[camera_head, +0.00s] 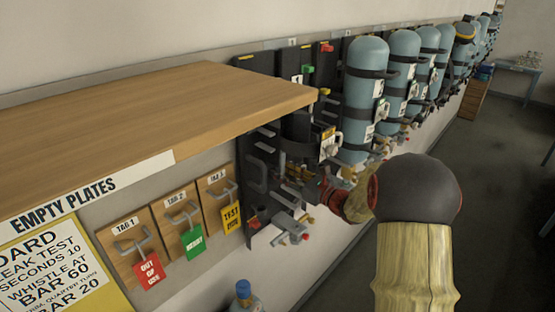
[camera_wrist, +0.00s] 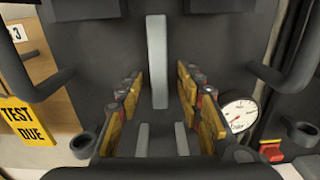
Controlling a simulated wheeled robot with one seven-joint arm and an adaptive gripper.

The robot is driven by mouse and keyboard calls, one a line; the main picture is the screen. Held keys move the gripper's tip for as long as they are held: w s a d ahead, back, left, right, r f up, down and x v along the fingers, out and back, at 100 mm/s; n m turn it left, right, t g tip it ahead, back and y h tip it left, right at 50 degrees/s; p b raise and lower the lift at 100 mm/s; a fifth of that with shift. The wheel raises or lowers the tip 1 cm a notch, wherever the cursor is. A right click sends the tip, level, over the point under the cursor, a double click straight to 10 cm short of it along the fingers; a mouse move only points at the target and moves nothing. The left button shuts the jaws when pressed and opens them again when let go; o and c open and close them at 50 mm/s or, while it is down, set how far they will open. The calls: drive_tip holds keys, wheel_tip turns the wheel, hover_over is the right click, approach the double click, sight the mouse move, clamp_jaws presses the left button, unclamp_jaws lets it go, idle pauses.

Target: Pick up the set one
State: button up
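In the wrist view my gripper (camera_wrist: 160,105) is open, with yellow-padded fingers on both sides. A black backplate (camera_wrist: 100,60) fills the view ahead. A pale grey upright bar (camera_wrist: 157,60) on it shows between the fingers; I cannot tell whether they touch it. A white pressure gauge (camera_wrist: 238,115) is at the right. In the head view my gripper (camera_head: 308,188) is in front of the black set frame (camera_head: 262,150) by the shelf end, partly hidden by the arm. Breathing sets with blue cylinders (camera_head: 366,75) hang to the right. No label identifying set one is readable.
A wooden shelf (camera_head: 130,110) juts out at the left, close to my gripper. Below it hang a red tag (camera_head: 148,270), a green tag (camera_head: 193,240) and a yellow TEST DUE tag (camera_head: 231,217). A blue-capped bottle (camera_head: 243,295) is below. Dark floor (camera_head: 490,180) is open at right.

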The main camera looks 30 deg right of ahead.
drive_tip(key=shift+s, duration=0.1)
clamp_jaws()
idle(0.4)
idle(0.6)
drive_tip(key=shift+d+r, duration=0.1)
drive_tip(key=shift+r, duration=0.2)
